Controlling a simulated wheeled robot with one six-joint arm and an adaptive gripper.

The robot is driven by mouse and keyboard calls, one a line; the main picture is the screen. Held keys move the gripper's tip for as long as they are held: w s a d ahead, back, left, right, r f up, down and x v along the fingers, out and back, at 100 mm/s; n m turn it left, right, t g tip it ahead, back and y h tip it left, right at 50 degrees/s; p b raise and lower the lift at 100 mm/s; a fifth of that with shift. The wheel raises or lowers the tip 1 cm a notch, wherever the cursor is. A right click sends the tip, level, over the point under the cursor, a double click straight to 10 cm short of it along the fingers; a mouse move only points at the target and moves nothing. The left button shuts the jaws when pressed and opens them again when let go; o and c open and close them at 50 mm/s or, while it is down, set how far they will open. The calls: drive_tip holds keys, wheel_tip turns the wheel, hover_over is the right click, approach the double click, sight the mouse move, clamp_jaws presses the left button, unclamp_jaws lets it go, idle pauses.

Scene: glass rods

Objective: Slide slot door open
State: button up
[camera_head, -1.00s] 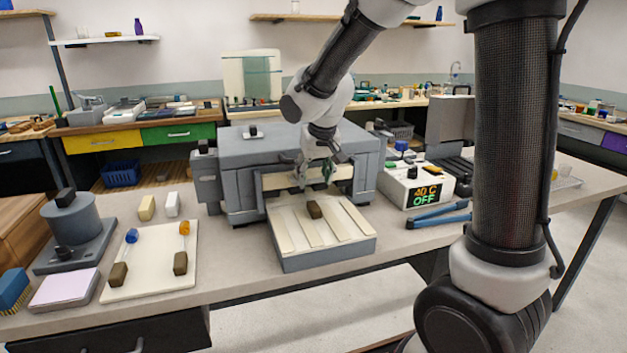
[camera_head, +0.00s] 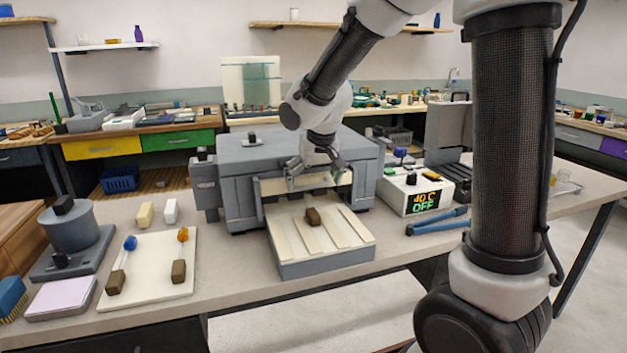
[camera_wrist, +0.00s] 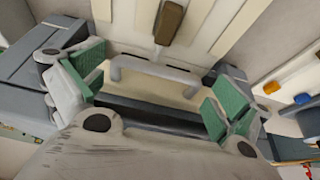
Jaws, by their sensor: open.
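The slot door is a cream panel (camera_wrist: 140,91) with a pale grey bar handle (camera_wrist: 155,74), seen in the wrist view. In the head view, the cream panel (camera_head: 273,187) shows in the front opening of the grey box-shaped unit (camera_head: 235,180), partly hidden by my gripper. My gripper (camera_head: 315,171) is open in front of the panel, above the back of the tray. In the wrist view, the green pads of my gripper (camera_wrist: 155,88) are spread wide, one on each side of the handle. The handle lies between them, and neither pad appears to touch it.
A grey tray (camera_head: 325,264) with cream strips and a brown block (camera_head: 313,216) sits in front of the unit. A temperature box (camera_head: 395,193) reading 40 C OFF and blue-handled pliers (camera_head: 430,225) lie to the right. A white board (camera_head: 150,255) with two rods lies left.

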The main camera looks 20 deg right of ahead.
drive_tip(key=v, duration=1.2)
drive_tip(key=s+d+f, duration=0.1)
drive_tip(key=s+d, duration=0.5)
drive_tip(key=s, duration=0.5)
drive_tip(key=s+d+f, duration=0.1)
drive_tip(key=s+d, duration=0.6)
drive_tip(key=s, duration=0.5)
drive_tip(key=shift+s+f, duration=0.15)
drive_tip(key=shift+f, duration=0.1)
